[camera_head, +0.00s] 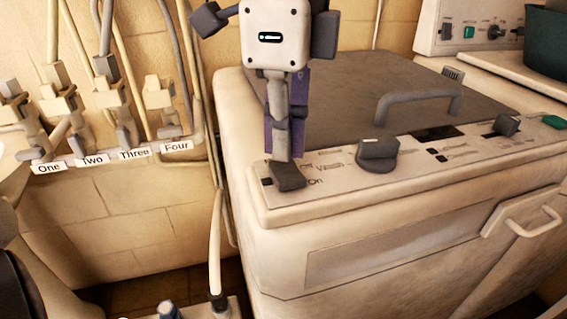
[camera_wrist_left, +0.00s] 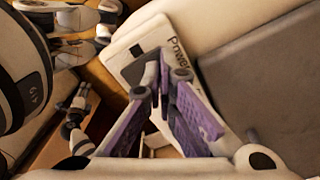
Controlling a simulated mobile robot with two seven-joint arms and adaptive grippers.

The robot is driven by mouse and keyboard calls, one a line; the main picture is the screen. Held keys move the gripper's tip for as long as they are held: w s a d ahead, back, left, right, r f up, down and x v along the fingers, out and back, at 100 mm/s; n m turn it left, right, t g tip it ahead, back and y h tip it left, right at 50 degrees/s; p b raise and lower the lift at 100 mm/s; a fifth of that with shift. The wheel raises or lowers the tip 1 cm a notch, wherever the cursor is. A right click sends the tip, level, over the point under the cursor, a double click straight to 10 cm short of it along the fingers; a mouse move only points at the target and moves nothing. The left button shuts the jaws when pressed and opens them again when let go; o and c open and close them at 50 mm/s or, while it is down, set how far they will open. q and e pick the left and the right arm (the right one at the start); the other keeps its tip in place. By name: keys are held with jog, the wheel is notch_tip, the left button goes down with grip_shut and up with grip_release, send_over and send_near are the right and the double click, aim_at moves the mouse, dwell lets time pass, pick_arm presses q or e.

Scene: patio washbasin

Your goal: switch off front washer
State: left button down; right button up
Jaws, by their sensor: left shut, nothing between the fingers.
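The front washer (camera_head: 400,240) is a cream, boxy machine with a grey lid and a control panel along its front top edge. Its panel (camera_head: 335,186) has a dark round knob (camera_head: 378,154) and printed labels, including "On" near the left end. My left gripper (camera_head: 287,178) is shut and empty, pointing down at the panel's left end. Its fingertips cover part of that end, and I cannot tell whether they touch it. In the left wrist view the closed fingertips (camera_wrist_left: 163,68) are beside the "Power" label on the panel (camera_wrist_left: 140,62). The power switch is mostly hidden. My right gripper is not in view.
The grey lid (camera_head: 345,100) has a raised handle (camera_head: 420,98). Taps labelled "One" to "Four" (camera_head: 106,155) and hoses line the wall at left. A second machine (camera_head: 470,15) with a green tub (camera_head: 545,40) stands behind at right. A front door handle (camera_head: 525,215) sticks out.

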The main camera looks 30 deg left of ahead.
aim_at(282, 163)
pick_arm(q)
jog(key=shift+s+r+p, duration=0.1)
jog(key=shift+r+p, duration=0.25)
jog(key=shift+r, duration=2.8)
